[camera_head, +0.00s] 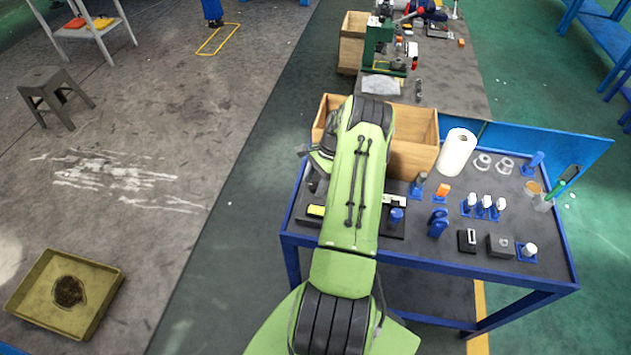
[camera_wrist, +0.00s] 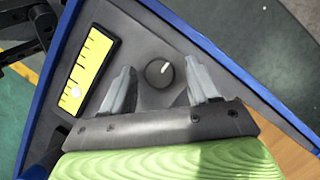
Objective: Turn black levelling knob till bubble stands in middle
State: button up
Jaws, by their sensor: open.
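My gripper (camera_wrist: 158,68) is open, with one grey finger on each side of the knob and visible gaps between. The yellow level vial (camera_wrist: 91,66) with black graduation lines lies left of the knob in a black frame. Its pale round bubble (camera_wrist: 76,91) stands near the lower end, away from the middle. In the head view the vial (camera_head: 316,211) shows left of my green arm; the knob and fingers are hidden behind the arm.
The plate lies on a blue-edged table (camera_head: 440,263). To its right stand a blue-capped part (camera_head: 396,215), a blue clamp (camera_head: 438,222) and several white-topped pieces. A wooden box (camera_head: 413,135) and a paper roll (camera_head: 457,151) stand behind.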

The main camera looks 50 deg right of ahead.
jog(key=c, duration=1)
jog(key=shift+n, duration=0.4)
jog(key=n+b, duration=0.1)
jog(key=n+g+b, duration=0.1)
jog(key=n, duration=0.1)
jog(key=shift+w+f+n+g+b, duration=0.1)
jog(key=shift+w+n+g+b, duration=0.1)
jog(key=shift+n+g+b, duration=0.15)
jog(key=n+g+b, duration=0.1)
jog(key=n, duration=0.1)
jog(key=n+g+b, duration=0.1)
jog(key=n, duration=0.2)
jog(key=shift+w, duration=0.1)
jog(key=n, duration=0.2)
jog(key=n+g+h+b, duration=0.1)
jog(key=n, duration=0.2)
jog(key=shift+w+a+n+g, duration=0.1)
jog(key=shift+n+g, duration=0.15)
jog(key=shift+n, duration=0.1)
jog(key=shift+a+n+g+h, duration=0.15)
jog(key=shift+n+h, duration=0.35)
jog(key=shift+n, duration=0.65)
jog(key=shift+n+g+h, duration=0.15)
jog(key=shift+n+h, duration=0.35)
jog(key=shift+n, duration=0.65)
